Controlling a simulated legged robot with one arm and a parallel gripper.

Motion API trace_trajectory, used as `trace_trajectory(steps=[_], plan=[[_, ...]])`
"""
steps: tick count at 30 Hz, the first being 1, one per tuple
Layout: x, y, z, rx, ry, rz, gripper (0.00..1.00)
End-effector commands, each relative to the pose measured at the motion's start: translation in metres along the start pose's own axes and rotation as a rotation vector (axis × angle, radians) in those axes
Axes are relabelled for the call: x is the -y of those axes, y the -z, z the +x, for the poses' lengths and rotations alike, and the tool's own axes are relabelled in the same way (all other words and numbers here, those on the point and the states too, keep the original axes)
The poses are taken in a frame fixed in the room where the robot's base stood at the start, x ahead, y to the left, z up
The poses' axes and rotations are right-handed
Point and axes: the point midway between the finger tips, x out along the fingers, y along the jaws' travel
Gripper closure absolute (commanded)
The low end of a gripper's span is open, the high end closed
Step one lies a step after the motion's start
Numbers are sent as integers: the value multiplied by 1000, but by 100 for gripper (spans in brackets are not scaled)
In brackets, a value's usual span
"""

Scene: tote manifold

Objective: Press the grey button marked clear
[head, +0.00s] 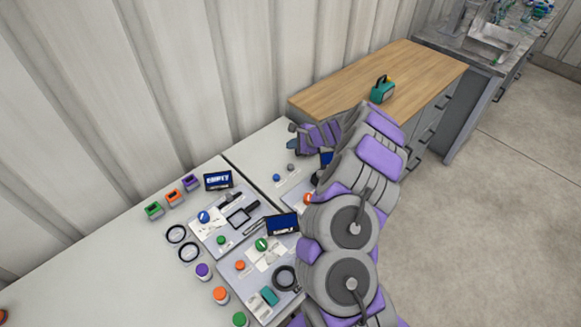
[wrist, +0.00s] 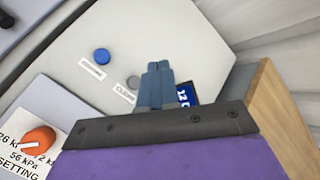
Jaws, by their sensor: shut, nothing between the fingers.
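The grey button (wrist: 133,82) shows in the wrist view with a white label beside it, partly hidden by my gripper. It also shows in the head view (head: 290,167), up and right of a blue button (head: 276,177). The blue button (wrist: 101,56) has its own label in the wrist view. My gripper (wrist: 158,65) is shut and empty. Its fingers are just right of the grey button in the wrist view. In the head view my gripper (head: 292,145) is near the back of the light panel, apart from the button; its exact height is unclear.
An orange knob (wrist: 38,140) and a small blue display (wrist: 184,94) flank the buttons. Another panel (head: 215,238) with knobs and displays lies left, with several coloured jars and rings. A wooden-topped cabinet (head: 340,92) bearing a teal device (head: 383,91) stands behind. A ribbed wall borders the tables.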

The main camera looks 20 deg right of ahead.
Motion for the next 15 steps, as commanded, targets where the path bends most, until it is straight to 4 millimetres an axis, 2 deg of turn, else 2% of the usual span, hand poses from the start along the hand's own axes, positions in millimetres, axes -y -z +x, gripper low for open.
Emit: trace_trajectory(steps=[15], plan=[[-34, 34, 46, -1, 0, 2, 100]])
